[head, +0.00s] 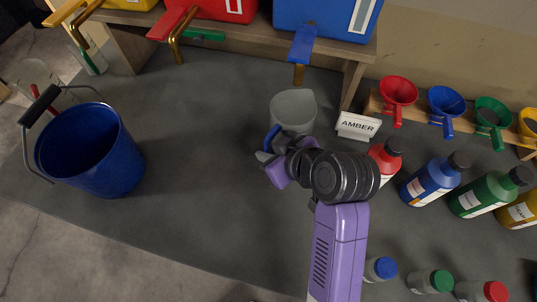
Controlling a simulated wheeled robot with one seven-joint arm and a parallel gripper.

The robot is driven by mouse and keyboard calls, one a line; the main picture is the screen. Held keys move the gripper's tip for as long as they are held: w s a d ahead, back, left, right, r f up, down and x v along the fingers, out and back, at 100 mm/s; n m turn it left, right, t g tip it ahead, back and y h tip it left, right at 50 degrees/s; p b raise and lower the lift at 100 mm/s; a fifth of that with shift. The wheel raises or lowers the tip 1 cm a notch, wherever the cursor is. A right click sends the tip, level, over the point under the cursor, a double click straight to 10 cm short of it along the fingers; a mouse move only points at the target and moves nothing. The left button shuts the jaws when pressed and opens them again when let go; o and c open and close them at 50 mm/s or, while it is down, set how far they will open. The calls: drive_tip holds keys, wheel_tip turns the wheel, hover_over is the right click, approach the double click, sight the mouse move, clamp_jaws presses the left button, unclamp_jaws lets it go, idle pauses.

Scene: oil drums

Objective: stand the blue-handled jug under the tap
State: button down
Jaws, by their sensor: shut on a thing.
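The blue-handled jug (293,110) is a grey translucent jug that stands on the dark grey bench top in the middle of the head view. Its blue handle (271,138) faces the near left. My gripper (272,160) is shut on the handle, and its purple and black parts hide some of the jug's near side. A tap with a blue lever (302,43) and a brass spout (298,74) hangs from the blue drum (328,16). The spout is just beyond the jug in the picture. I cannot tell whether the jug touches the bench.
A white AMBER sign (357,126) stands right of the jug. Several bottles, such as the red one (397,165), stand to the right below a rack of funnels (398,91). A blue bucket (90,150) is at the left. The bench (200,160) between is clear.

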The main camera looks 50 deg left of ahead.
drive_tip(key=shift+f, duration=0.45)
idle(0.4)
drive_tip(key=c, duration=1.3)
unclamp_jaws()
drive_tip(key=shift+b+v, duration=0.75)
drive_tip(key=shift+v, duration=3.15)
